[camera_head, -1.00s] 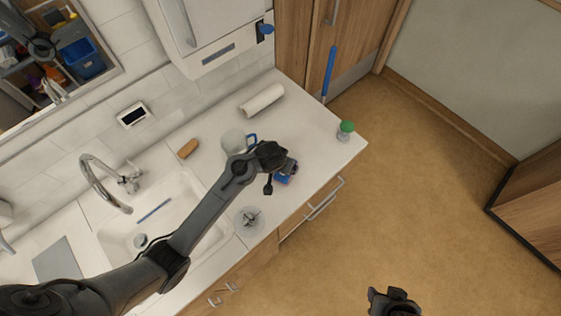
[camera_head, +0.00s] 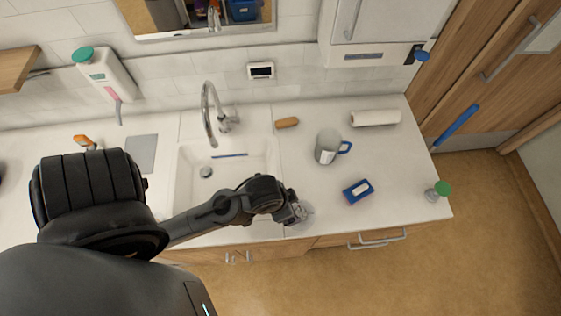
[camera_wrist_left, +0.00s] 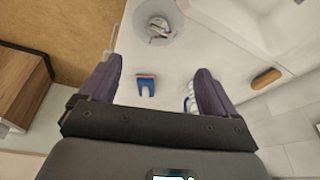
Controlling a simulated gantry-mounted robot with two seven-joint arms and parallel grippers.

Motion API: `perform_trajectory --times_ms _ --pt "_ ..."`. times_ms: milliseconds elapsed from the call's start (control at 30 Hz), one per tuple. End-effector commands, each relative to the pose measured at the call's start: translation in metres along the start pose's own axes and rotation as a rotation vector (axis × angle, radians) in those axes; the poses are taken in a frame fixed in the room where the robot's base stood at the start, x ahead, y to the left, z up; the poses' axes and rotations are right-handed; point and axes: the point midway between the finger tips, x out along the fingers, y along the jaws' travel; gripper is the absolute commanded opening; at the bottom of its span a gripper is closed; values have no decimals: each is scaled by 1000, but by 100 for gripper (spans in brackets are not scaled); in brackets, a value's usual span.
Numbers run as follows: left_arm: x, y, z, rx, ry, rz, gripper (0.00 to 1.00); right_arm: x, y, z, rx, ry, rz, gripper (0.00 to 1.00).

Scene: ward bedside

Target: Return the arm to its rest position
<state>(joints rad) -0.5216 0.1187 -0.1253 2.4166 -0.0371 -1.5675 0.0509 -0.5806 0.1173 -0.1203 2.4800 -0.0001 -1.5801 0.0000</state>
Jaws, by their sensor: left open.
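My left gripper (camera_head: 298,213) is open over the front edge of the counter, right of the sink, with nothing visible between its fingers. In the left wrist view its two dark fingers (camera_wrist_left: 157,82) are spread wide apart. A small blue object with a white top (camera_head: 358,192) lies on the counter to the right of the gripper, apart from it. A blue object also shows beyond the finger gap in the wrist view (camera_wrist_left: 146,86). A round clear dish (camera_wrist_left: 158,25) holding a metal piece is near the gripper and mostly hidden by it in the head view.
The sink (camera_head: 190,180) with a tall faucet (camera_head: 207,112) lies left of the gripper.

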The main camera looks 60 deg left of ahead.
Motion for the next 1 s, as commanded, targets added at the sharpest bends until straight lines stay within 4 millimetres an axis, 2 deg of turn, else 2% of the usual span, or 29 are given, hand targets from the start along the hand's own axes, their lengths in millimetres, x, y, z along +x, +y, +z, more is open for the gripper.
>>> perform_trajectory --times_ms 33,167,567,667,1000 --pt "-7 0 8 3 -5 2 91 0 0 0 1 0 -1 43" --pt "-16 -1 15 10 -7 5 91 0 -1 0 2 0 -2 43" --pt "-22 -2 13 11 -7 5 91 -6 0 -2 1 0 0 43" --pt "-34 -2 9 11 -7 5 91 -17 1 -5 -1 -2 1 43" --pt "-99 -4 -12 11 -6 5 91 -83 5 -26 -7 1 6 43"
